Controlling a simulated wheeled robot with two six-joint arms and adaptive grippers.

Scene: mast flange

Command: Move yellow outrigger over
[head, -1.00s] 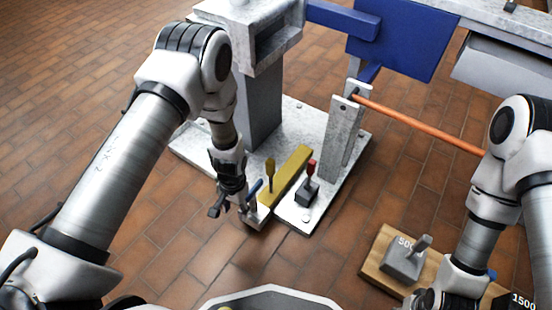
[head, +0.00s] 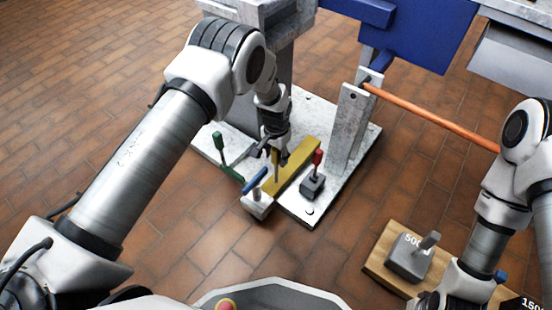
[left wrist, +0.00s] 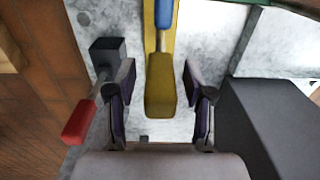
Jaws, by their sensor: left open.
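The yellow outrigger (head: 305,160) is a flat bar on the pale base plate (head: 345,185). A yellow upright handle (head: 276,170) shows at its side, partly behind my gripper. My left gripper (head: 276,155) is open, pointing down over the bar. In the left wrist view, the fingers of my left gripper (left wrist: 161,85) stand on either side of the yellow outrigger (left wrist: 160,98), with gaps on both sides. I cannot tell how far above it they are. My right gripper is out of sight; only its arm shows at the right.
A red handle (head: 318,158) on a dark block stands right of the bar. An orange rod (head: 430,117) crosses at right. A wooden board (head: 382,262) carries a grey weight (head: 408,258).

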